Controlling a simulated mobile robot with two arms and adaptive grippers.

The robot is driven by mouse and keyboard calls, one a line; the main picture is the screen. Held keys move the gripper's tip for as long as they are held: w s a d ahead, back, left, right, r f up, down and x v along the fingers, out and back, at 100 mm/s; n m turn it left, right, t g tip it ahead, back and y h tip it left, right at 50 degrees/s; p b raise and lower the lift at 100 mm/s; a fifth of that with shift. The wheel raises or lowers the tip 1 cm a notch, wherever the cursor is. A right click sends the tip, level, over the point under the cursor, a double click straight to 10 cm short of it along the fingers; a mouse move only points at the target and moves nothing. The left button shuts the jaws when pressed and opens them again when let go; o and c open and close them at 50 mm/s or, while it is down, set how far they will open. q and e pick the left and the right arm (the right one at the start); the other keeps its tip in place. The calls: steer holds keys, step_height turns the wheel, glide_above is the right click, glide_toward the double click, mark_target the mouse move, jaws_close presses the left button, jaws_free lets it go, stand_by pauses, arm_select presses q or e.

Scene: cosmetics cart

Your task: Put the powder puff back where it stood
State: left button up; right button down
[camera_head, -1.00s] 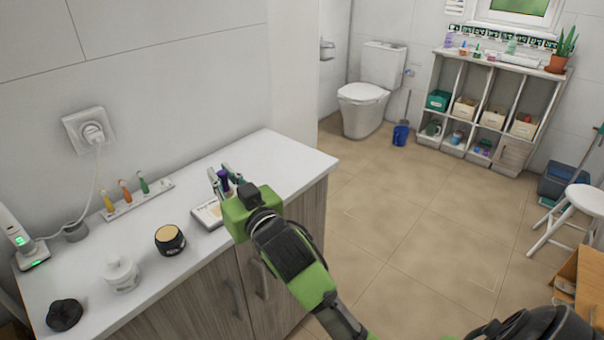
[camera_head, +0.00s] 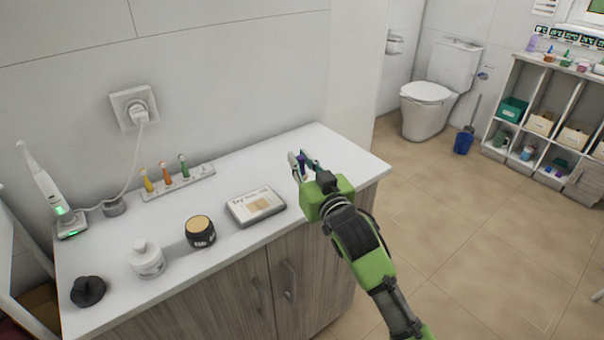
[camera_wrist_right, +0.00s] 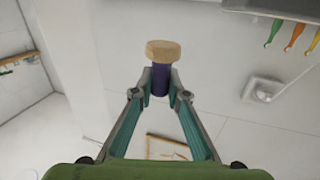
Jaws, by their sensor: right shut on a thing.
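The powder puff has a tan round pad (camera_wrist_right: 163,50) and a purple handle (camera_wrist_right: 160,80). My right gripper (camera_wrist_right: 160,94) is shut on the handle, with the pad beyond the fingertips. In the head view, my right gripper (camera_head: 303,165) is over the right part of the white counter (camera_head: 345,158), and a little of the purple handle (camera_head: 301,161) shows between its fingers. The pad is hardly visible there. I cannot tell how high the puff is above the counter. My left gripper is not in view.
A flat box with a tan window (camera_head: 256,205) lies left of the gripper. Further left stand a dark jar (camera_head: 200,232), a white bottle (camera_head: 147,259) and a black round item (camera_head: 88,291). A small rack (camera_head: 178,180) is by the wall. The counter's right end looks clear.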

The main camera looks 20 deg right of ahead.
mark_target(302, 170)
steer(key=shift+w+d+f, duration=0.3)
steer(key=shift+w+f, duration=0.3)
steer(key=shift+f, duration=0.1)
steer(key=f, duration=0.3)
steer(key=shift+w+d, duration=0.15)
steer(key=shift+w, duration=0.15)
steer(key=shift+f, duration=0.4)
steer(key=shift+f, duration=0.1)
steer(key=c, duration=2)
jaws_free()
